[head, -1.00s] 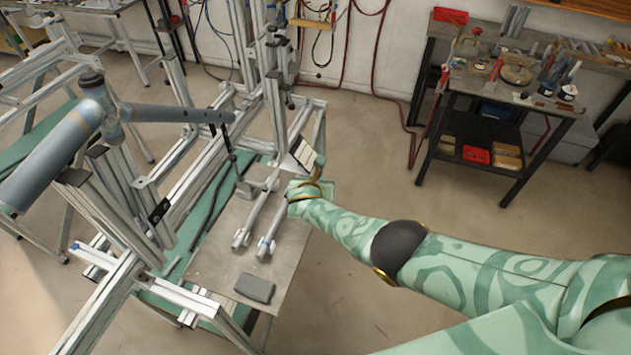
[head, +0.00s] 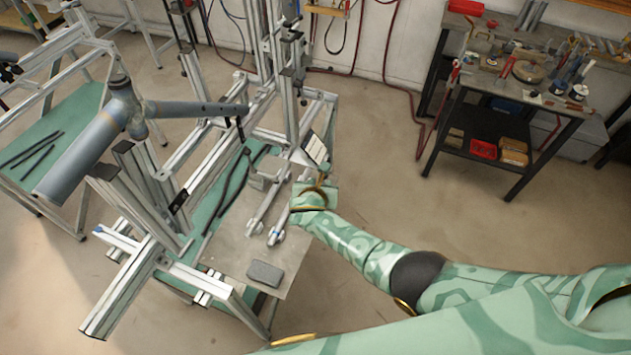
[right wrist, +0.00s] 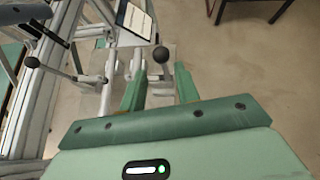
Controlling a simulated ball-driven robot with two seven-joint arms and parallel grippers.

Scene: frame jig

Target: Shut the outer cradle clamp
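The jig (head: 160,195) carries a bare blue-grey frame tube (head: 85,150) on its posts at the left. My right gripper (head: 320,176) is over the right edge of the jig's plate in the head view. In the right wrist view its two green fingers (right wrist: 159,82) stand apart. A black ball knob (right wrist: 160,55) shows between and just beyond the fingertips; I cannot tell whether they touch it. A second black ball knob (right wrist: 32,62) sits on a rod at the left. Which knob belongs to the outer cradle clamp, and how far that clamp is closed, is unclear. My left gripper is not in view.
A grey plate (head: 225,250) bears a dark grey block (head: 265,273) and two silver tubes. A white panel (head: 315,149) stands near my right gripper. A tool bench (head: 515,90) is at the back right. The floor between is clear.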

